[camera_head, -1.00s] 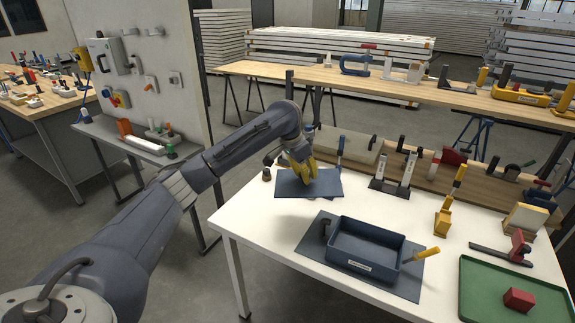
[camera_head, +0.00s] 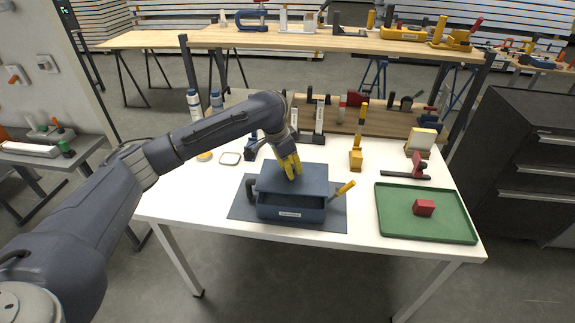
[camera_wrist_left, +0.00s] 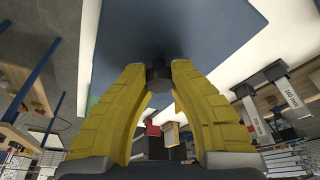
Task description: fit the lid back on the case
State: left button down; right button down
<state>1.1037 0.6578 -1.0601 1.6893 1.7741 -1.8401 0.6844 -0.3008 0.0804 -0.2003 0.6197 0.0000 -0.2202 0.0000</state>
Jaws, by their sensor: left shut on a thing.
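The case (camera_head: 290,213) is a blue open box with a pale label on its front wall, standing on a dark blue mat (camera_head: 240,211). My left gripper (camera_head: 290,170) has yellow fingers and is shut on the knob of the flat blue lid (camera_head: 270,182). The lid is held over the case, covering its back part in the head view. A dark strip of the inside shows between the lid's front edge and the case's front wall. In the left wrist view the fingers close on the dark knob (camera_wrist_left: 158,75) in front of the lid (camera_wrist_left: 215,35). My right gripper is out of view.
A yellow-handled tool (camera_head: 345,188) stands close at the case's right side, and a dark object (camera_head: 250,190) at its left. A green tray (camera_head: 425,232) with a red block (camera_head: 424,208) lies to the right. Tools and a wooden board line the back of the white table.

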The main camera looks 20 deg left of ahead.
pick_arm(q)
jog(key=shift+a, duration=0.1)
dwell(0.3)
jog(key=shift+f, duration=2.05)
jog(key=shift+f, duration=0.85)
jog(key=c, duration=1.2)
grip_release()
jog(key=shift+o, duration=0.2)
